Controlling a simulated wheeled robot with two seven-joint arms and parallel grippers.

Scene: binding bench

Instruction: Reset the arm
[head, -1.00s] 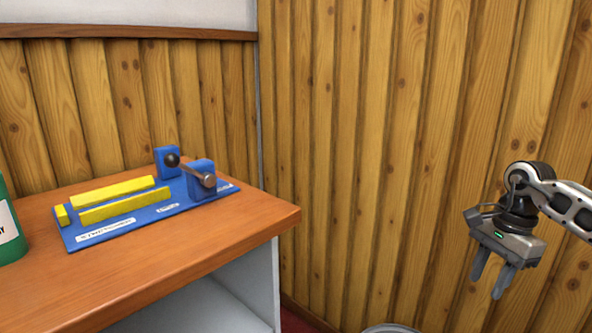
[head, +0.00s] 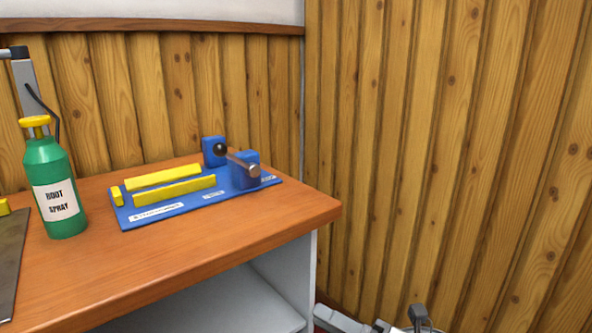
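My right gripper (head: 418,318) is at the bottom edge, low and to the right of the bench, in front of the plank wall. Only a small part shows; its fingers cannot be made out, and it touches nothing that I can see. My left gripper is out of view. A blue fixture (head: 207,200) lies on the bench top, with two long yellow bars and a short yellow block. At its right end, a metal lever with a dark knob (head: 220,149) is mounted by two blue blocks.
The wooden bench top (head: 230,232) ends at a right corner. A green spray bottle (head: 58,185) with a yellow cap stands at the left, beside a grey plate (head: 10,255). A grey post (head: 24,75) rises behind it. An open shelf (head: 235,305) is below.

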